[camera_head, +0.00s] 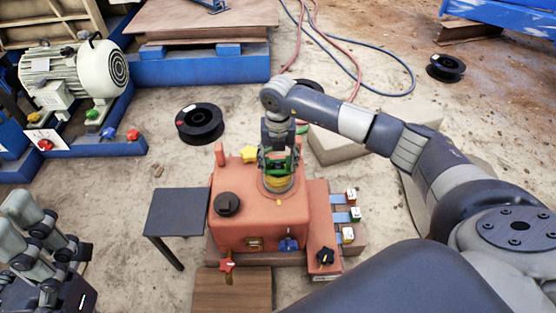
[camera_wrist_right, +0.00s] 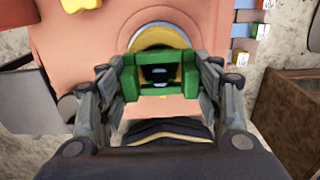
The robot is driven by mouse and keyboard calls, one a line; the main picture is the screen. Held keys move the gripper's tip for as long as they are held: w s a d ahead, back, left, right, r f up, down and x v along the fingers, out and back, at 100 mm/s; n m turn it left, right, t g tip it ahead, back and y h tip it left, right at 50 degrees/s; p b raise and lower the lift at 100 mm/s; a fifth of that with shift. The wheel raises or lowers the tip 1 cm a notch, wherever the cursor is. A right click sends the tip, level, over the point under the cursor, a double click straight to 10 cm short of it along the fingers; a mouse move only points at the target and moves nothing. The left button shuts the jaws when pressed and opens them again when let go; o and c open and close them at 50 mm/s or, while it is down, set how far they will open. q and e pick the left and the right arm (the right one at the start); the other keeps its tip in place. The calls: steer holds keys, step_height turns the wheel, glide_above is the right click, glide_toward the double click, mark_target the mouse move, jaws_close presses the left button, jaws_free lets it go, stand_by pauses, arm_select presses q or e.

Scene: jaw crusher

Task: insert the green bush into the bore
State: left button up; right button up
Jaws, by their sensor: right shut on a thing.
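The green bush (camera_head: 268,166) is between the fingers of my right gripper (camera_head: 279,158), which is shut on it. In the right wrist view the bush (camera_wrist_right: 131,80) looks like a green block with an opening in the middle. A yellow ring (camera_head: 278,184) is set in the top of the red housing (camera_head: 240,200), directly below the bush in the head view. The ring also shows behind the bush in the wrist view (camera_wrist_right: 160,38). The bore itself is mostly hidden; I cannot tell whether the bush touches it. My left gripper (camera_head: 45,235) is at the lower left, away from the housing.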

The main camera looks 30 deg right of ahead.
steer(key=shift+f+b, duration=0.4)
steer(key=shift+f, duration=0.4)
steer(key=o, duration=1.3)
step_height(320, 180, up, 12)
